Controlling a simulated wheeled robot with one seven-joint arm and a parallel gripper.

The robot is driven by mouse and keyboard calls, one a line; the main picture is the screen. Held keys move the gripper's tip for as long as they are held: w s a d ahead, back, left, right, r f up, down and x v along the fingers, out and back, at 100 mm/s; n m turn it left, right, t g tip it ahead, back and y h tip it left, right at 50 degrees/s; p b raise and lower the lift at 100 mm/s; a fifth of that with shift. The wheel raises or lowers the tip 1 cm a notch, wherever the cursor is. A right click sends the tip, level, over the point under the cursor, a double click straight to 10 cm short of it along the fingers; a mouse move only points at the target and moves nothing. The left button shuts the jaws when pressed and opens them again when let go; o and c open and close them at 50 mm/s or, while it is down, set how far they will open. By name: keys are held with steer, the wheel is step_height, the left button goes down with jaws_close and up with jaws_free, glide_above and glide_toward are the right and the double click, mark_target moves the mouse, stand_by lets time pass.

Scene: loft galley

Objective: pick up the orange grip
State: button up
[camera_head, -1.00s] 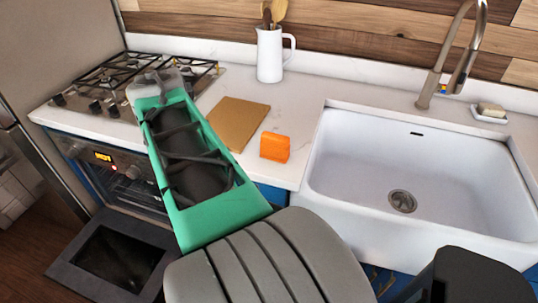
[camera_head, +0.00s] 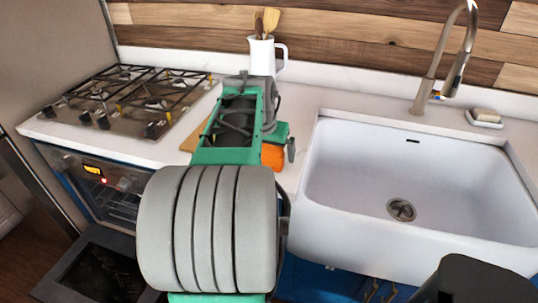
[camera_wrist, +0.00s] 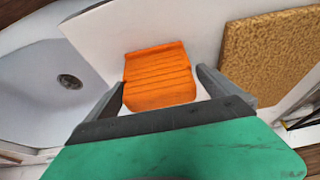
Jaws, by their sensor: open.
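The orange grip (camera_wrist: 158,75) is a small ribbed orange block on the white counter, seen in the middle of the wrist view. It lies ahead of and between the two grey fingers of my gripper (camera_wrist: 160,90), which are apart with nothing held. In the head view only part of the orange grip (camera_head: 272,156) shows, at the right of my green arm, which hides the rest. One finger of my gripper (camera_head: 285,147) shows beside it there. I cannot tell from these views how far the fingers are above the counter.
A tan board (camera_wrist: 268,55) lies close to the grip, mostly hidden in the head view. The white sink basin (camera_head: 345,175) opens at the right. A gas hob (camera_head: 125,100) is at the left, and a white jug (camera_head: 262,58) with wooden utensils stands behind.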

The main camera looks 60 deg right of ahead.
steer(key=c, duration=1.5)
steer(key=shift+r, duration=0.15)
steer(key=shift+r, duration=0.3)
step_height(320, 180, up, 2)
steer(key=shift+r, duration=0.2)
steer(key=s+a+r, duration=0.1)
steer(key=a+r, duration=0.2)
steer(key=a, duration=0.1)
steer(key=s+a+r, duration=0.2)
steer(key=a+r, duration=0.1)
steer(key=a, duration=0.1)
steer(key=s+a+r, duration=0.2)
steer(key=a+r, duration=0.1)
steer(key=a, duration=0.2)
steer(key=shift+a+r+p, duration=0.1)
steer(key=shift+r+p, duration=0.3)
